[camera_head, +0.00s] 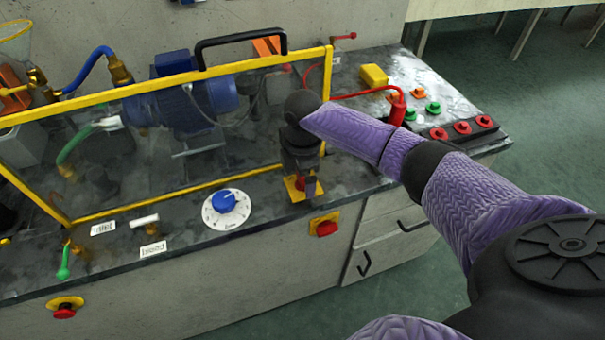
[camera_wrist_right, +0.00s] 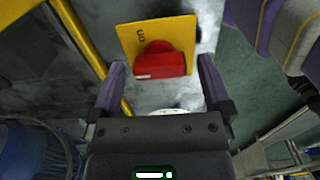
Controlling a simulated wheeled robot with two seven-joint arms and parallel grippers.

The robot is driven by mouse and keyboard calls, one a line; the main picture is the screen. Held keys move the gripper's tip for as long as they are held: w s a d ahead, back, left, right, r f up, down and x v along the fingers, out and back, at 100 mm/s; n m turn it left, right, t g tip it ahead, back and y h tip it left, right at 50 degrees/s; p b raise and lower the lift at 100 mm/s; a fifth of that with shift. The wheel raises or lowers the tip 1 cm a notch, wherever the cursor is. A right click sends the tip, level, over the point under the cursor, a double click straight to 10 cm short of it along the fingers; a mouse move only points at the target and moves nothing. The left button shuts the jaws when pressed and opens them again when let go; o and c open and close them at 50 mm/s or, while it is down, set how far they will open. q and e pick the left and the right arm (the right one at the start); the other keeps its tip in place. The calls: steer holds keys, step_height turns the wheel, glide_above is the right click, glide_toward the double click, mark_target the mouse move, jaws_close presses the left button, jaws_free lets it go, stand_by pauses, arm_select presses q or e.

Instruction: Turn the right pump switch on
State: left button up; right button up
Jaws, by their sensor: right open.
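The pump switch is a red knob (camera_wrist_right: 158,62) on a yellow plate (camera_wrist_right: 183,29) marked "on". In the right wrist view the knob's bar lies across the picture, with a small white mark at its lower left. In the head view the yellow plate (camera_head: 291,190) lies on the bench top, and my gripper hides most of the knob. My right gripper (camera_head: 303,181) points down over the switch, open. In the wrist view its fingers (camera_wrist_right: 161,63) stand on either side of the knob, with gaps showing. I cannot tell its exact height. My left gripper is not in view.
A clear guard with a yellow frame (camera_head: 200,188) stands just left of my gripper, with a blue pump motor (camera_head: 195,100) behind it. A blue dial (camera_head: 224,202) sits to the left. Another red knob (camera_head: 326,228) is on the bench front. Red buttons (camera_head: 462,128) lie right.

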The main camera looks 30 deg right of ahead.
steer(key=c, duration=1.2)
steer(key=shift+r+m+p, duration=0.2)
steer(key=shift+m+p, duration=0.4)
steer(key=shift+p, duration=0.2)
steer(key=m+p, duration=0.5)
steer(key=m, duration=0.1)
steer(key=shift+m+p, duration=0.4)
steer(key=shift+m, duration=0.5)
steer(key=m+p, duration=0.1)
steer(key=m, duration=0.2)
steer(key=shift+f+m, duration=0.1)
steer(key=shift+m, duration=0.2)
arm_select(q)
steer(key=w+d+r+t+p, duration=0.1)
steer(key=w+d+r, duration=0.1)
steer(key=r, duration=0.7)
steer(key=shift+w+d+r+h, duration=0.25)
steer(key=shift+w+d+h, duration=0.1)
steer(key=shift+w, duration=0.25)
arm_select(e)
steer(key=m, duration=0.5)
steer(key=shift+f+m, duration=0.1)
steer(key=shift+m, duration=0.3)
